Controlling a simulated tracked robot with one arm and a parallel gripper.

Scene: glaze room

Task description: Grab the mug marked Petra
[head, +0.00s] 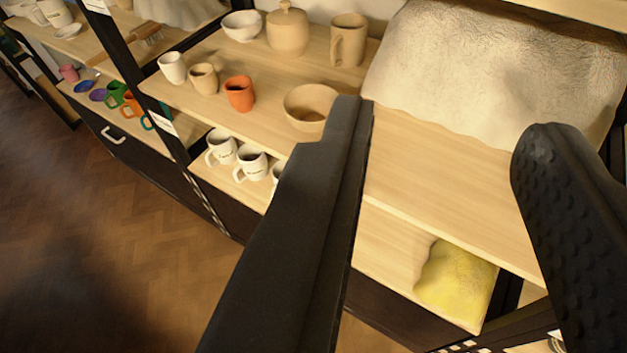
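Several white mugs stand in a row on the lower shelf, left of my gripper. The left mug (221,147) and the middle mug (250,163) show small dark marks, too small to read. A third mug (277,174) is partly hidden behind my left finger. I cannot tell which one is marked Petra. My gripper (445,130) is in the foreground with its two black fingers wide apart. Nothing is between the fingers but the view of the shelf behind.
The upper shelf (440,170) holds an orange cup (239,93), a tan bowl (311,106), a lidded jar (288,30), a tall tan mug (348,40) and a large cloth-like cover (495,75). A yellow cloth (455,284) lies on the lower shelf. Dark posts (150,100) divide the shelving. Wooden floor (90,220) is clear.

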